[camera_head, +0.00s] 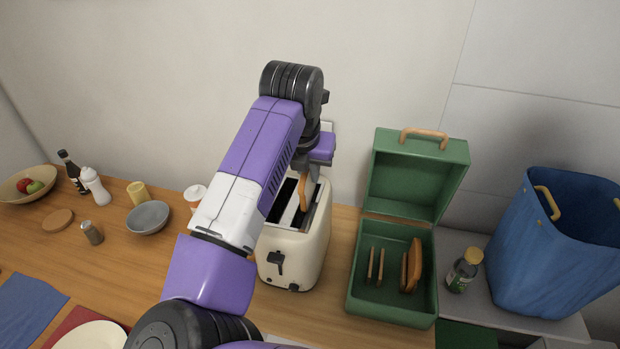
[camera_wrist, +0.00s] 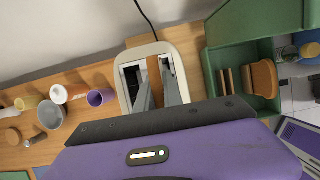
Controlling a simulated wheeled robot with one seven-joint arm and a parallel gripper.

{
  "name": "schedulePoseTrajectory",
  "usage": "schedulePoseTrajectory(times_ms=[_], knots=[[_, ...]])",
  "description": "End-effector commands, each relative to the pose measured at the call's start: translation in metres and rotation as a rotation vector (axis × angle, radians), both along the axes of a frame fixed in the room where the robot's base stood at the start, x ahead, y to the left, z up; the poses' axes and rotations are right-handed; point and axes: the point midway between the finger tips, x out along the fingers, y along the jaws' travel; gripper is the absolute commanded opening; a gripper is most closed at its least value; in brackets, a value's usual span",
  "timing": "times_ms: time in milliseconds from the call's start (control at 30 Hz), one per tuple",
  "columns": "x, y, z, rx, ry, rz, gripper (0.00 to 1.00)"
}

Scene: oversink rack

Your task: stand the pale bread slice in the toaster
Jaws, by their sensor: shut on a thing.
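The cream toaster (camera_head: 312,245) stands on the wooden counter with its dark slots facing up; it also shows in the wrist view (camera_wrist: 186,48). My gripper (camera_head: 309,180) points down over the toaster. It is shut on a bread slice (camera_head: 303,194), which is upright with its tan crust edge showing. In the wrist view the slice (camera_wrist: 155,72) is between the two grey fingers, over the toaster's top opening. Its lower end is at the right-hand slot in the head view. I cannot tell how deep it is, and its pale faces are mostly hidden.
Right of the toaster, an open green bread box (camera_head: 391,311) holds several upright slices (camera_head: 375,264) and a browner piece (camera_head: 414,262). A jar (camera_head: 463,271) and blue bag (camera_head: 545,245) stand farther right.

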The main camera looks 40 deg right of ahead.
Motion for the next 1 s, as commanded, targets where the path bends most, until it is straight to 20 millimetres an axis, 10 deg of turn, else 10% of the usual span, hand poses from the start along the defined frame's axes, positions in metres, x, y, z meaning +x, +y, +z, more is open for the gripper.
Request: schedulePoseTrajectory(times_ms=[333,467,1000], knots=[[-0.002,-0.002,-0.025,0.002,0.005,-0.003,0.0],[-0.001,-0.002,-0.024,0.001,0.004,-0.003,0.33],[-0.005,0.007,-0.002,0.003,-0.001,-0.002,0.33]])
